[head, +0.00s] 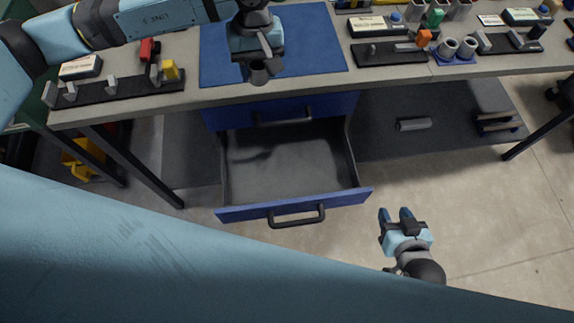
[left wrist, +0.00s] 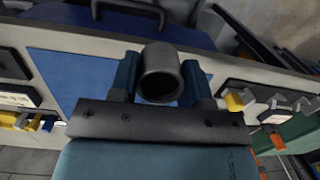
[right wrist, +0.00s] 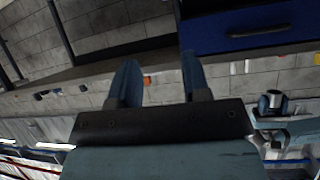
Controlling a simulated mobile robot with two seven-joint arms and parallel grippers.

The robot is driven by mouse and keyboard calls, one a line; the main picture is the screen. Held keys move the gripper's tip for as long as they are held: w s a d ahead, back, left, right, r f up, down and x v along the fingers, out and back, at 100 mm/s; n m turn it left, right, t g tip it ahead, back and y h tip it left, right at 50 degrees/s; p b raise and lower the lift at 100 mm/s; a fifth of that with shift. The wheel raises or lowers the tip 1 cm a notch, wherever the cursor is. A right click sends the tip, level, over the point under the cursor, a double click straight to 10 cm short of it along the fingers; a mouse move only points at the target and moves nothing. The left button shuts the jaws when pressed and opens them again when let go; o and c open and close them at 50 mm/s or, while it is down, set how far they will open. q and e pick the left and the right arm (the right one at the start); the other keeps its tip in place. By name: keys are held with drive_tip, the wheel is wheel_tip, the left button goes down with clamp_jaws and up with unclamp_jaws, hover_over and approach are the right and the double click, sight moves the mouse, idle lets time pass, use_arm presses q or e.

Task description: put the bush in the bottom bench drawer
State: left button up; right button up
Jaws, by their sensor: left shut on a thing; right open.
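The bush is a dark grey hollow cylinder (left wrist: 160,72). My left gripper (left wrist: 160,85) is shut on it, with a blue finger on each side. The bottom bench drawer (head: 290,212) is pulled out, with a blue front, a black handle and a grey floor that looks empty. My right gripper (head: 397,216) is open and empty, right of the drawer front. Its spread fingers also show in the right wrist view (right wrist: 158,80).
Another blue drawer (head: 285,112) is shut above the open one. The bench top (head: 190,95) holds a blue mat (head: 320,50), black fixtures and several small parts. A grey cylinder (head: 413,125) lies on the shelf below. My blue body covers the lower left.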

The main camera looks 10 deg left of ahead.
use_arm(q)
drive_tip(key=s+d+f+n+h+b, duration=0.1)
drive_tip(key=s+d+f+n+b, duration=0.2)
drive_tip(key=f+b, duration=0.4)
drive_tip(key=s+d+f+n+b, duration=0.25)
drive_tip(key=d+f+b, duration=0.2)
drive_tip(key=f, duration=0.45)
drive_tip(key=b, duration=0.3)
hover_over(289, 178)
drive_tip(key=shift+n, duration=0.45)
wheel_tip(289, 178, down, 15)
drive_tip(key=shift+w+a+f, duration=0.1)
drive_tip(key=shift+a+f, duration=0.05)
drive_tip(key=shift+f, duration=0.05)
wheel_tip(289, 178, down, 5)
drive_tip(key=shift+r+b, duration=0.2)
drive_tip(key=shift+b, duration=0.5)
drive_tip(key=shift+f, duration=0.1)
use_arm(e)
drive_tip(key=w+a+f+t+y, duration=0.1)
drive_tip(key=w+a+f+t, duration=0.1)
drive_tip(key=f, duration=0.4)
drive_tip(key=shift+a+f+y, duration=0.25)
drive_tip(key=shift+a+y, duration=0.15)
drive_tip(key=shift+a, duration=0.15)
use_arm(q)
drive_tip(key=shift+f, duration=0.1)
